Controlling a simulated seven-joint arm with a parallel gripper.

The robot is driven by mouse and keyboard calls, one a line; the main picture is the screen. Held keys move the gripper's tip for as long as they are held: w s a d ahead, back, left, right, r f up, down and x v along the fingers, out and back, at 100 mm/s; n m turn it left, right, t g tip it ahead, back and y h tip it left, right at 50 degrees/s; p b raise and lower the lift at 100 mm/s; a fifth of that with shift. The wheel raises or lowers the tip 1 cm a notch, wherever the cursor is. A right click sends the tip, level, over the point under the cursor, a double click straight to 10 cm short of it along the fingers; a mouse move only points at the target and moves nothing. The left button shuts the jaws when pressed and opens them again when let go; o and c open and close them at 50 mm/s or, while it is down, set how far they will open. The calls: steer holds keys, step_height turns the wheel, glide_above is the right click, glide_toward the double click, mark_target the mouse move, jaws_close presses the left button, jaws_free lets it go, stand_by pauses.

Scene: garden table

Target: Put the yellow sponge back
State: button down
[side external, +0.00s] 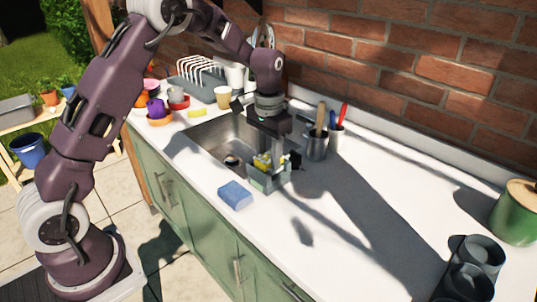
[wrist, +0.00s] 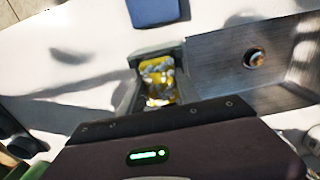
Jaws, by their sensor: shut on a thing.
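The yellow sponge (side external: 262,162) shows at the small grey-green caddy (side external: 268,184) on the sink's front edge, its top mottled with white. In the wrist view the sponge (wrist: 158,78) lies between the caddy's walls (wrist: 124,96). My gripper (side external: 271,154) points down over the caddy and is shut on the sponge. The fingertips are mostly hidden, and I cannot tell whether the sponge touches the caddy floor.
A blue sponge (side external: 235,195) lies on the counter in front of the caddy. The sink (side external: 213,140) is behind and left. A grey utensil pot (side external: 316,146) stands close right. Dark cups (side external: 470,268) and a green pot (side external: 515,212) are far right; the counter between is clear.

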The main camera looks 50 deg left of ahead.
mark_target(269, 157)
steer(key=c, duration=0.9)
jaws_free()
steer(key=shift+o, duration=0.2)
steer(key=s+d+r+t, duration=0.1)
steer(key=s+r, duration=0.1)
steer(key=r, duration=0.7)
steer(key=s+d+r, duration=0.1)
steer(key=s+r, duration=0.2)
steer(key=r, duration=0.5)
steer(key=s+d+r+t, duration=0.1)
steer(key=s+r, duration=0.1)
steer(key=s, duration=0.3)
steer(key=s+d+r+t, duration=0.1)
steer(key=s+d+r, duration=0.1)
steer(key=s, duration=0.4)
steer(key=s+f+t, duration=0.1)
steer(key=s+f, duration=0.1)
steer(key=s, duration=0.5)
steer(key=s+d+f+t, duration=0.1)
steer(key=s+f, duration=0.1)
steer(key=s, duration=0.5)
steer(key=shift+s+d+f+t, duration=0.15)
steer(key=shift+d+f+t, duration=0.15)
steer(key=shift+f, duration=0.05)
